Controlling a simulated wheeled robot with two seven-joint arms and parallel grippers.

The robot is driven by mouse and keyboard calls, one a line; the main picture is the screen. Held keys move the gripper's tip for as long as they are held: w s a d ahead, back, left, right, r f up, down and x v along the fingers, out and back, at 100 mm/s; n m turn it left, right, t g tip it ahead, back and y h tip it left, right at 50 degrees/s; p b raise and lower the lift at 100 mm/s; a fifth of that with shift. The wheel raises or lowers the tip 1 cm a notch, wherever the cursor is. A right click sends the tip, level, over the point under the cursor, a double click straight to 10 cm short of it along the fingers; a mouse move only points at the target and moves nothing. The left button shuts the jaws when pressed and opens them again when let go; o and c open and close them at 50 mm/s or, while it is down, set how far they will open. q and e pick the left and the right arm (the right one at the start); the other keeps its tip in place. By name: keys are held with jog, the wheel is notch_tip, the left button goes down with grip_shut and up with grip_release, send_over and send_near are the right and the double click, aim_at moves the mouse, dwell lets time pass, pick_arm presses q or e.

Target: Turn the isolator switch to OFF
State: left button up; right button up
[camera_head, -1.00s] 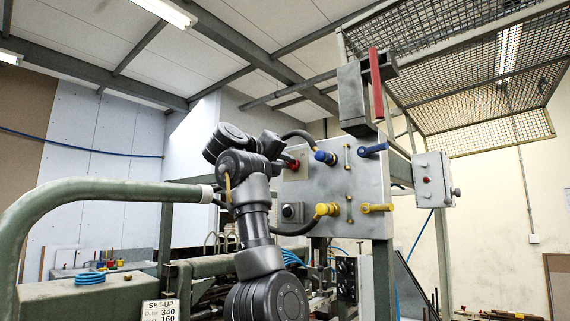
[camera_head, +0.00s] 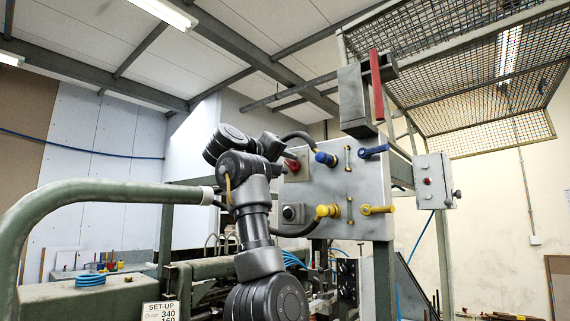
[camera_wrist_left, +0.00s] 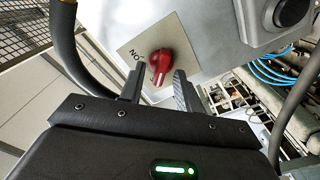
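The isolator switch is a red knob (camera_head: 293,165) on a pale square plate at the upper left of the grey panel. In the left wrist view the red knob (camera_wrist_left: 161,64) sits ahead of my left gripper (camera_wrist_left: 160,76), in line with the gap between its fingers. The fingers are apart, with space on either side of the knob, and do not appear to grip it. Letters of the ON mark (camera_wrist_left: 135,57) show beside the knob, rotated in this view; other lettering is hidden. In the head view my left gripper (camera_head: 284,156) is just left of the knob. My right gripper is not in view.
The grey panel (camera_head: 368,190) also carries blue valves, yellow valves (camera_head: 327,211) and a black round button (camera_head: 292,213). A dark hose arches over the switch. A grey button box (camera_head: 432,182) hangs to the right. A green tube rail (camera_head: 100,188) is at the left.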

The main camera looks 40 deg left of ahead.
pick_arm(q)
jog(key=shift+s+f, duration=0.1)
jog(key=shift+s, duration=0.3)
jog(key=s+b, duration=0.5)
jog(key=s, duration=0.5)
jog(key=shift+w+d, duration=0.1)
